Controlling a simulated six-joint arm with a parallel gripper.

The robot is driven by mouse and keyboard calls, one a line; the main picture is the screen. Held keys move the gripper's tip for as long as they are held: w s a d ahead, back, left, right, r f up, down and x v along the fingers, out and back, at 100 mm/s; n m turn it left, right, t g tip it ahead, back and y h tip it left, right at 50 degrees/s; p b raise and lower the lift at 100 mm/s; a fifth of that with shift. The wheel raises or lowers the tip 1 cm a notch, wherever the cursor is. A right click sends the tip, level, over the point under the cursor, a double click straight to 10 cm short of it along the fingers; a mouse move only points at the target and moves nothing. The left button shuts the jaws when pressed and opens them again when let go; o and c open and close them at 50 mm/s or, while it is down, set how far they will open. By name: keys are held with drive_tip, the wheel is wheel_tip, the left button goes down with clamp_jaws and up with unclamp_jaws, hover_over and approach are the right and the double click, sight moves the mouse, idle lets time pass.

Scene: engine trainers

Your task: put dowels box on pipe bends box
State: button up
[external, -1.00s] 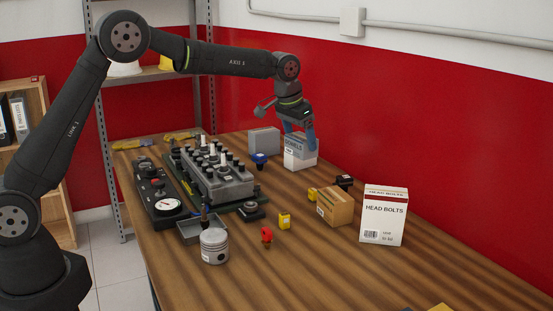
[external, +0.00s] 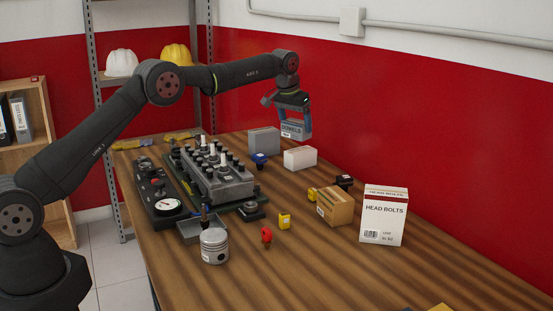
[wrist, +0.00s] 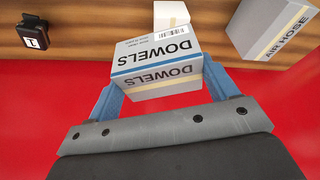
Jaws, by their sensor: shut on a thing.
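The dowels box (external: 291,131) is grey with a blue stripe, and its DOWELS lettering shows large in the wrist view (wrist: 155,62). My gripper (external: 295,124) is shut on it, with one blue finger on each side, and holds it in the air above the table's far part. A plain white box (external: 300,158) stands on the table below it, a little to the right. A brown cardboard box (external: 336,207) with a small label stands nearer the camera. I cannot read a pipe bends label on any box.
A grey air hose box (external: 264,141) stands left of the white box. A tall head bolts box (external: 384,215), a blue-topped part (external: 259,160) and a black part (external: 344,181) are nearby. The engine trainer (external: 215,175) fills the left. The table's front right is mostly clear.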

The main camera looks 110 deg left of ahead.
sight(292, 119)
drive_tip(key=s+a+f, duration=0.1)
drive_tip(key=a+f, duration=0.1)
drive_tip(key=a, duration=0.1)
drive_tip(key=shift+s, duration=0.35)
drive_tip(key=shift+f, duration=2)
drive_tip(key=shift+d+f, duration=0.1)
drive_tip(key=o, duration=1.1)
drive_tip(key=shift+c, duration=0.2)
drive_tip(key=v, duration=1.2)
